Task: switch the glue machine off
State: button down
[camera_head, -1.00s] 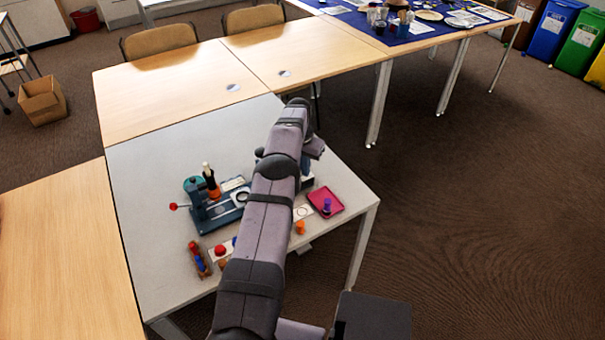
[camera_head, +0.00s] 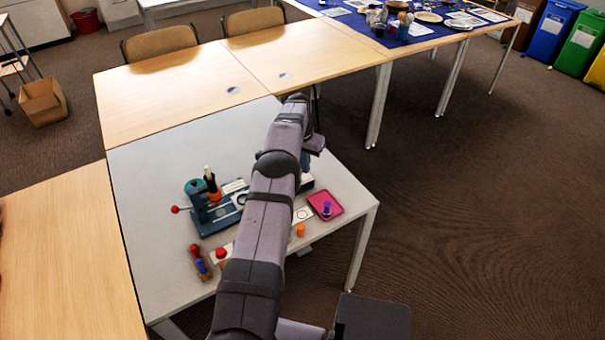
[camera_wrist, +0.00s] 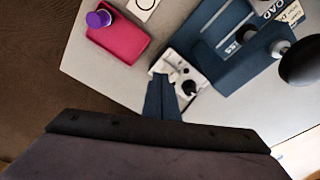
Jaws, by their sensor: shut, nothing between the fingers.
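The glue machine (camera_head: 212,217) stands on the grey table, with a blue base, a red-knobbed lever at its left and a dark bottle with an orange collar on it. My arm hides its right part in the head view. The wrist view shows the blue machine (camera_wrist: 240,72) with a white panel (camera_wrist: 203,80) at its near end, carrying a black knob (camera_wrist: 190,88). My gripper (camera_wrist: 165,80) is shut and empty, with its blue fingertips over the left part of the panel, just left of the knob. I cannot tell whether they touch it.
A pink tray (camera_head: 337,212) with a purple piece (camera_head: 327,208) lies right of my arm. A white card (camera_head: 302,214) and an orange piece (camera_head: 300,230) lie near it. A wooden rack (camera_head: 202,265) with coloured pieces stands at the front left. The back left of the table is clear.

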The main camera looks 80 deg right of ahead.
aim_at(305, 179)
notch_tip(305, 179, up, 5)
jog(key=p, duration=0.2)
jog(key=shift+f+p, duration=0.1)
jog(key=shift+p, duration=0.25)
dwell(0.4)
